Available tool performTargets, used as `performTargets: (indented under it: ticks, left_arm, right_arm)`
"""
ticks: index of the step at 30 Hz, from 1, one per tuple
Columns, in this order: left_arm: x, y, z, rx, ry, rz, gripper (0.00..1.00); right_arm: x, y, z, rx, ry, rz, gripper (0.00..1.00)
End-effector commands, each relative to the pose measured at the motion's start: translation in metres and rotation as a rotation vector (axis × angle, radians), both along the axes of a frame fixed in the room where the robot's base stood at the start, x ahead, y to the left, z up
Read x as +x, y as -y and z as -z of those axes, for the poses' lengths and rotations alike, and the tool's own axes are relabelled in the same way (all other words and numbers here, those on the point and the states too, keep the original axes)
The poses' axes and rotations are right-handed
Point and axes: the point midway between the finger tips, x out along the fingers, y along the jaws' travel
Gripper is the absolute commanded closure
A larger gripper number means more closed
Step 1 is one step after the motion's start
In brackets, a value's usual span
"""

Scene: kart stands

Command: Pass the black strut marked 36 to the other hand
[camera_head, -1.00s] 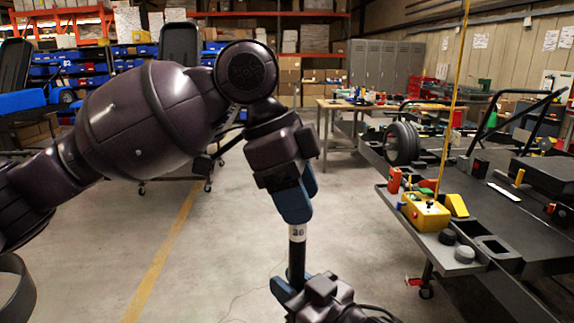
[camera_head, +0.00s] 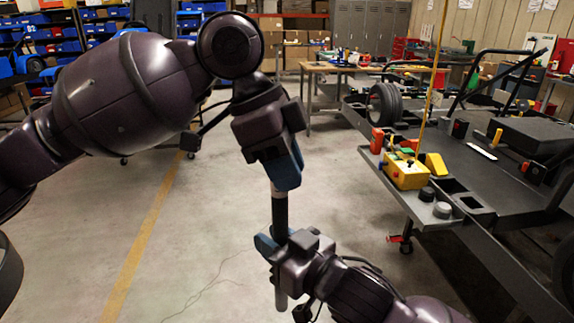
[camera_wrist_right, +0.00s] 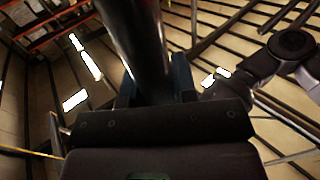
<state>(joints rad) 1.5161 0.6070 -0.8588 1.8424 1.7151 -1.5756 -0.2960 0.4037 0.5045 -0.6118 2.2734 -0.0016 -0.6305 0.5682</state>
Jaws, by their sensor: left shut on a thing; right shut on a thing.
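The black strut (camera_head: 280,215) stands upright in front of me, black in the middle with pale grey ends. My left gripper (camera_head: 285,180) is shut on its upper end from above. My right gripper (camera_head: 270,246) is shut on its lower part, and the grey lower end sticks out below the fingers. In the right wrist view the strut (camera_wrist_right: 138,45) runs up between the fingers of my right gripper (camera_wrist_right: 155,85). The number 36 cannot be read on it now.
At the right stands a dark kart stand (camera_head: 440,165) bearing a yellow control box (camera_head: 406,172), a red can (camera_head: 377,140) and several small parts. A workbench (camera_head: 340,68) stands at the back. The floor around the strut is clear.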

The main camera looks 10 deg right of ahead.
Motion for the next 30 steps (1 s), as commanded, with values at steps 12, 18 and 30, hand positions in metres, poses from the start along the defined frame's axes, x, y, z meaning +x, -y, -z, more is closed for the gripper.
performTargets:
  ticks: [12, 18, 30]
  left_arm:
    - [0.000, 0.000, -0.001, -0.002, 0.002, -0.001, 1.00]
    - [0.000, 0.000, -0.001, -0.001, 0.002, -0.001, 1.00]
    - [0.000, 0.000, -0.001, -0.001, 0.002, -0.001, 1.00]
  right_arm:
    - [0.000, 0.000, -0.001, 0.000, 0.001, -0.001, 0.44]
    - [-0.006, 0.004, 0.000, 0.001, 0.001, 0.000, 0.44]
    - [-0.048, 0.039, 0.000, 0.001, 0.001, -0.001, 0.44]
